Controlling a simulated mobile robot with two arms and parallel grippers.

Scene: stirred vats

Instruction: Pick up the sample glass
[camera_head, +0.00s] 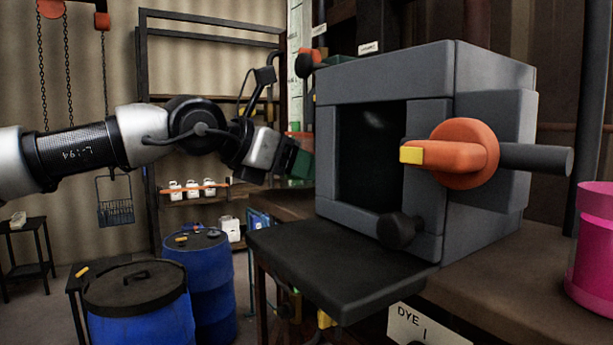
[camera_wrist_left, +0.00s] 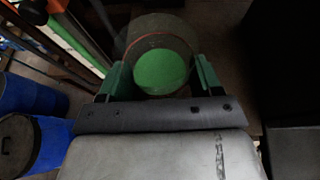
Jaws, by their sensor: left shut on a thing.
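The sample glass (camera_wrist_left: 162,70) shows in the left wrist view as a clear round vessel with a green disc of liquid or base inside and a thin reddish rim line. My left gripper (camera_wrist_left: 163,80) is shut on it, with one green finger on each side. In the head view my left gripper (camera_head: 303,162) is at the end of the arm from the left, beside the grey box's left edge. The glass is hard to make out there. My right gripper is not in view.
A grey box (camera_head: 385,85) with a dark opening and orange handle (camera_head: 465,152) stands on the brown bench (camera_head: 510,270). A dark flap (camera_head: 340,265) juts out in front. A pink vessel (camera_head: 594,250) stands right. Blue drums (camera_head: 205,285) stand on the floor at left.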

